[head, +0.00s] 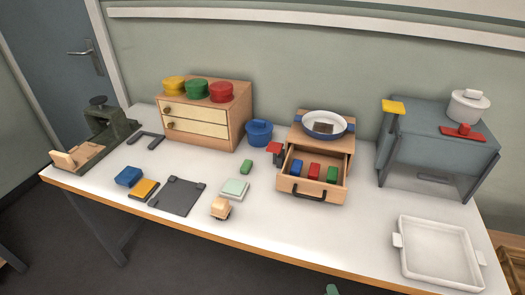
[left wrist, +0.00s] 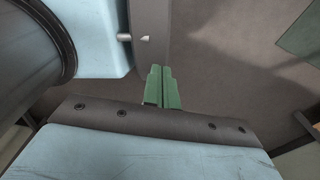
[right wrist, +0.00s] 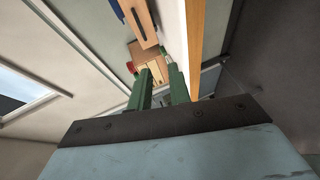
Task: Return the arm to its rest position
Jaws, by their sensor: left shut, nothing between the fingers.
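My left gripper (left wrist: 162,72) shows in the left wrist view with its two green fingers together and nothing between them. It hangs over dark floor, close to blue-grey and dark parts of my own body, away from the tabletop. My right gripper (right wrist: 159,72) shows in the right wrist view with its green fingers apart and no object between them. It points towards the table's wooden edge (right wrist: 195,40). In the head view only a small green tip shows at the bottom edge; I cannot tell which gripper it belongs to.
The white table (head: 300,228) holds a two-drawer cabinet (head: 236,118) with coloured lids, an open drawer (head: 310,191) with coloured blocks, a grey stand (head: 430,150) with a white pot (head: 468,105), and a white tray (head: 402,268). Small parts lie front left.

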